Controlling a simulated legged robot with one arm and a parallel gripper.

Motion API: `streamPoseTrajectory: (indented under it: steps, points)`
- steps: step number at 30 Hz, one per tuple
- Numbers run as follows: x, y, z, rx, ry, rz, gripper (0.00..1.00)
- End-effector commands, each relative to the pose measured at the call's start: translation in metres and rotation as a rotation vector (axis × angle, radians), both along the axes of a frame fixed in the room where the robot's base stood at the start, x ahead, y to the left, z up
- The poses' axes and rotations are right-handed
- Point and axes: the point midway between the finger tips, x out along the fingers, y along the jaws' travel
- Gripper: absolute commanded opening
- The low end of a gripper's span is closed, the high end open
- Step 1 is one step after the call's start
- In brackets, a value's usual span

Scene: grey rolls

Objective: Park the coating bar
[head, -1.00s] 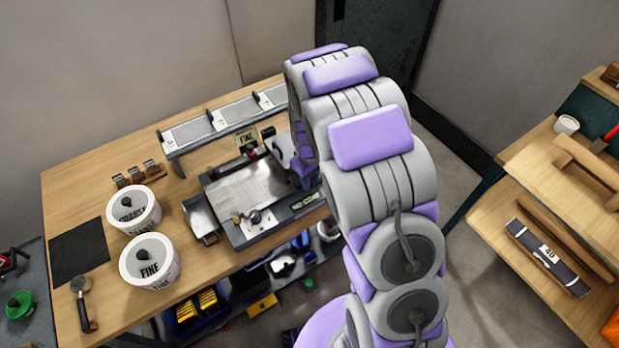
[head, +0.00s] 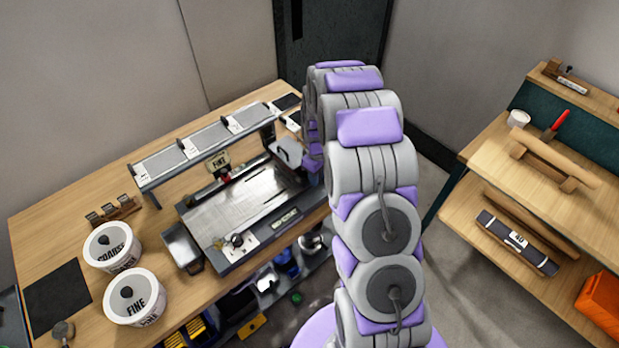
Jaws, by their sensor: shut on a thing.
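My gripper (head: 291,153) is over the right end of the flat coating plate (head: 225,210), partly hidden by my own arm. It is shut on what looks like the coating bar, a dark bar (head: 284,178) lying across that end of the plate. The bar's far side and the grip itself are mostly hidden. The plate is shiny and streaked, with a white card and a small knob (head: 237,240) at its near left.
A raised rack (head: 147,185) with several grey panels runs along the back. Two white tubs, COARSE (head: 112,262) and FINE (head: 147,311), stand at the left. A metal tray (head: 182,249) sits beside the plate. A wooden shelf unit (head: 480,165) stands at the right.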

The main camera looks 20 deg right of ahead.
Motion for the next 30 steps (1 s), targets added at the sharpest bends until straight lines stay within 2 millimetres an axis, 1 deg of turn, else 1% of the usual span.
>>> streamPoseTrajectory:
  steps: [4,5,12,20,23,26,30]
  points:
    - [0.001,-0.002,0.000,0.001,-0.003,0.001,0.00]
    - [0.001,-0.002,0.000,0.001,-0.003,0.001,0.25]
    - [0.001,0.000,0.000,0.001,-0.003,0.001,0.48]
    - [0.001,0.003,0.002,-0.002,-0.002,0.002,0.48]
    - [0.002,0.003,0.008,-0.002,-0.005,0.002,0.48]
    - [0.002,0.002,0.022,-0.002,-0.005,0.001,0.48]
    - [0.003,0.000,0.051,-0.001,-0.007,0.002,0.48]
